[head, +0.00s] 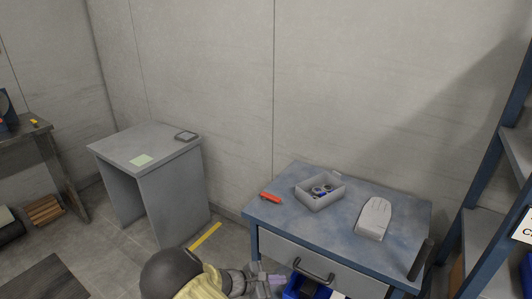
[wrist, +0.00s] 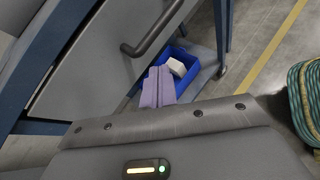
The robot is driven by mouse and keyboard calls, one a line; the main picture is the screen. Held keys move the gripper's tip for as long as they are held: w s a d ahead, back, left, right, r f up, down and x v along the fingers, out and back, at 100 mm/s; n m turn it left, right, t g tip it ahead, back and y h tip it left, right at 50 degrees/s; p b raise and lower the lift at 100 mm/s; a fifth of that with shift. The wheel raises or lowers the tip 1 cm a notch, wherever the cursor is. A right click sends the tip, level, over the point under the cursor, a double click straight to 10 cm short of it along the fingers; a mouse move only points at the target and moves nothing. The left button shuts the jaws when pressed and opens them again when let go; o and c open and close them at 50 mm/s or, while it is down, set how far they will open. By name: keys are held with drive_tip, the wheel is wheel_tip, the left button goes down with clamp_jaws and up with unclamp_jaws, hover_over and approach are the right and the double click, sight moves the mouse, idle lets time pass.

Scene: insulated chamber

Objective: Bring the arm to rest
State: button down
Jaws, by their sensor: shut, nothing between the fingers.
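My gripper (head: 272,280) is at the bottom centre of the head view, low in front of the blue table's drawer. In the wrist view its pale lavender fingers (wrist: 158,72) lie together, shut and empty. My arm (head: 200,285) is folded at the bottom edge, with a dark round joint and a yellow cover; the rest of it is out of view.
A blue table (head: 340,205) holds a grey box (head: 322,200), a red-orange tool (head: 270,197) and a pale moulded object (head: 374,217). A blue bin (wrist: 188,62) with a white block is below. A grey table (head: 135,150) stands left, a shelf rack (head: 490,200) right.

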drive_tip(key=s+d+r+m+g+y, duration=0.1)
drive_tip(key=s+d+r+m+y, duration=0.5)
drive_tip(key=s+r+m, duration=0.3)
drive_tip(key=s+d+r+m+g+y, duration=0.2)
drive_tip(key=s+d+r+m+y, duration=0.35)
drive_tip(key=s+r+m, duration=0.35)
wheel_tip(320, 180, up, 15)
drive_tip(key=w+m+p, duration=0.1)
drive_tip(key=p, duration=1.3)
drive_tip(key=shift+f+m, duration=0.15)
drive_tip(key=shift+m, duration=0.15)
drive_tip(key=shift+d, duration=0.1)
